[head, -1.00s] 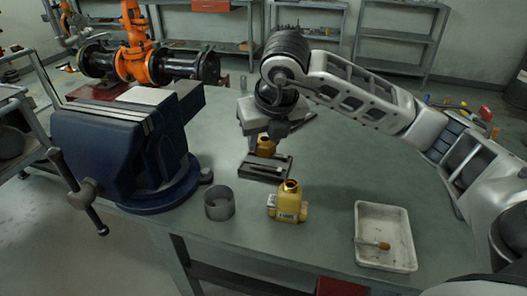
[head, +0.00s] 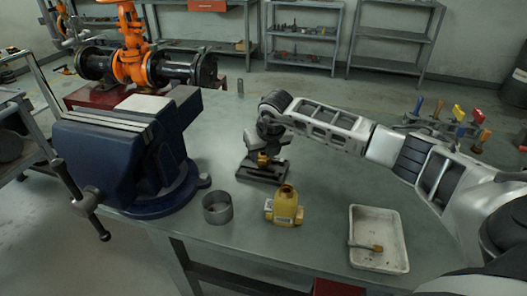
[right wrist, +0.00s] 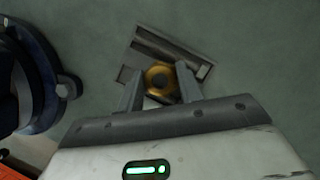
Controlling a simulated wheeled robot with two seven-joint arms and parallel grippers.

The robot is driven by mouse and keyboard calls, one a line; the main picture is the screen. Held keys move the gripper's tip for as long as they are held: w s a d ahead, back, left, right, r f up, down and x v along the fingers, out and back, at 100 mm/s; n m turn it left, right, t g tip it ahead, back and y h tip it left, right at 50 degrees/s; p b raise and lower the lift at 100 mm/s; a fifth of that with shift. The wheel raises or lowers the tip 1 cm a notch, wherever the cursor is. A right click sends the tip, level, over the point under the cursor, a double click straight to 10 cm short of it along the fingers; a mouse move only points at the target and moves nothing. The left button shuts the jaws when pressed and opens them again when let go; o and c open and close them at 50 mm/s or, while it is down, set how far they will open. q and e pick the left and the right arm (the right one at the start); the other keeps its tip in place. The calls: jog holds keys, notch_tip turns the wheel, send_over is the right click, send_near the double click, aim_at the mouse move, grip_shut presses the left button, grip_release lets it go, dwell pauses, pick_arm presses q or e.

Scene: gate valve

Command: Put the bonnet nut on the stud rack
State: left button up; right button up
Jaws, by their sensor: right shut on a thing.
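The bonnet nut (head: 263,159) is a small brass ring. My left gripper is out of view.
A large blue vise (head: 125,150) stands left of the rack. A grey ring (head: 217,208) and a yellow valve part (head: 285,206) stand in front. A white tray (head: 379,263) with a brush lies front right. An orange valve (head: 131,62) stands behind.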

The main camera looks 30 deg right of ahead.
jog(key=shift+f, duration=0.25)
jog(key=shift+f+b, duration=0.25)
jog(key=shift+b, duration=0.15)
jog(key=o, duration=1)
jog(key=shift+r, duration=0.15)
